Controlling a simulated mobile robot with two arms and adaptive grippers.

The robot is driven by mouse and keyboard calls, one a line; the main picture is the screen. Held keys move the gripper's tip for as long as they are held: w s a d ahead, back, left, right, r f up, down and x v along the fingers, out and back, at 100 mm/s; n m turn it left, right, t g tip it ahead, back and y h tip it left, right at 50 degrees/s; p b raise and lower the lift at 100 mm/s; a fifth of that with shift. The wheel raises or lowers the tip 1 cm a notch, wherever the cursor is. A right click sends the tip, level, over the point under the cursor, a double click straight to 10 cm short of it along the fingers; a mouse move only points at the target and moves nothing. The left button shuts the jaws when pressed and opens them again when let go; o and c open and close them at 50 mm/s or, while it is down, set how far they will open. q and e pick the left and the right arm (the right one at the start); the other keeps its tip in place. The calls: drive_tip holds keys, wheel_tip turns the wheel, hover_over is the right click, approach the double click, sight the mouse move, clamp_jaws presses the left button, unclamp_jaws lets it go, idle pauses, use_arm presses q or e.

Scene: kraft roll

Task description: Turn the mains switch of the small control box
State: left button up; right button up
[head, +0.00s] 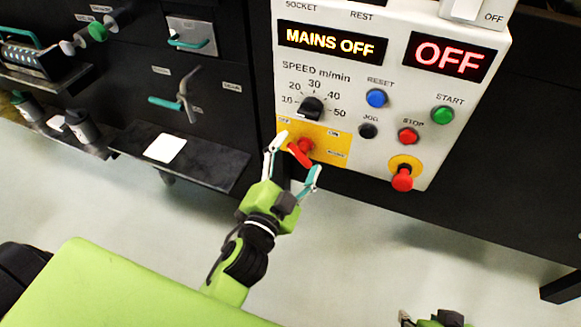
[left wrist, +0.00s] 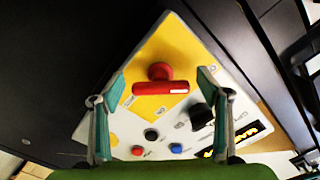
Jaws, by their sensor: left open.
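The small control box (head: 352,110) is a white panel with a lit sign reading MAINS OFF (head: 333,40) and another reading OFF (head: 447,55). Its mains switch (head: 301,153) is a red handle on a yellow plate (head: 330,150) at the lower left. The red handle (left wrist: 160,88) also shows in the left wrist view, lying nearly crosswise between my fingers. My left gripper (head: 293,160) is open, with one finger on each side of the handle; a gap shows on both sides (left wrist: 162,85). My right gripper (head: 432,319) is only partly in view at the bottom edge.
The panel also has a black speed knob (head: 312,108), a blue reset button (head: 376,98), a green start button (head: 442,115), a red stop button (head: 408,135) and a red mushroom button (head: 402,178). A dark shelf (head: 200,160) with a white card stands to the left.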

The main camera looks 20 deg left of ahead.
use_arm(q)
drive_tip(key=s, duration=1.1)
drive_tip(key=shift+s+a, duration=0.2)
drive_tip(key=shift+s, duration=0.2)
